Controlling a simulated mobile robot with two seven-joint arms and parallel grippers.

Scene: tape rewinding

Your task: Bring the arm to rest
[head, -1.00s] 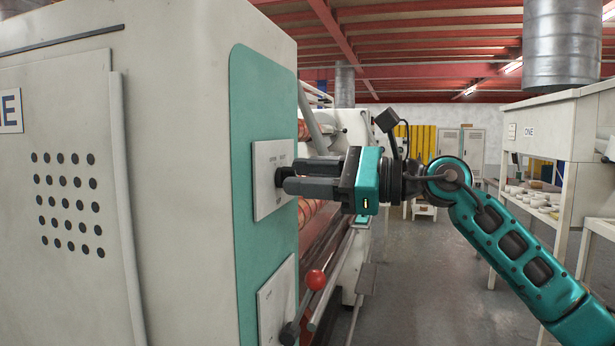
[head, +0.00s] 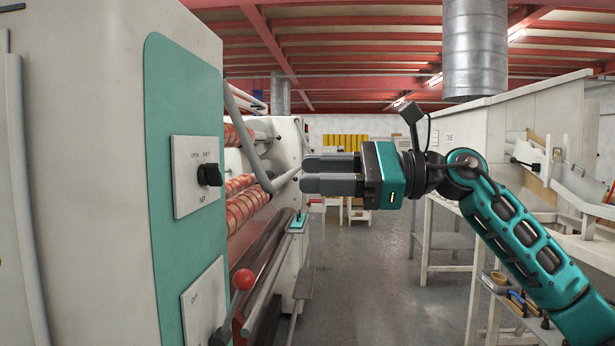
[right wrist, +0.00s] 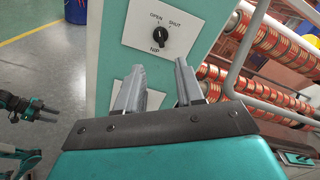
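My right gripper (head: 302,174) hangs in the air in the head view, to the right of the machine's control panel. Its two grey fingers stand apart with nothing between them; the gap also shows in the right wrist view (right wrist: 157,80). The black NIP knob (head: 209,175), on a white plate (head: 186,198) marked OPEN and SHUT, is left of the fingertips and clear of them. The knob also shows in the right wrist view (right wrist: 160,36). What looks like my left gripper (right wrist: 40,110) shows small at the left edge there; its finger state is unclear.
Red patterned rolls (head: 245,207) and a bent grey bar (head: 250,150) lie behind the panel. A pale workbench (head: 455,240) stands at right. Open floor (head: 360,270) lies between.

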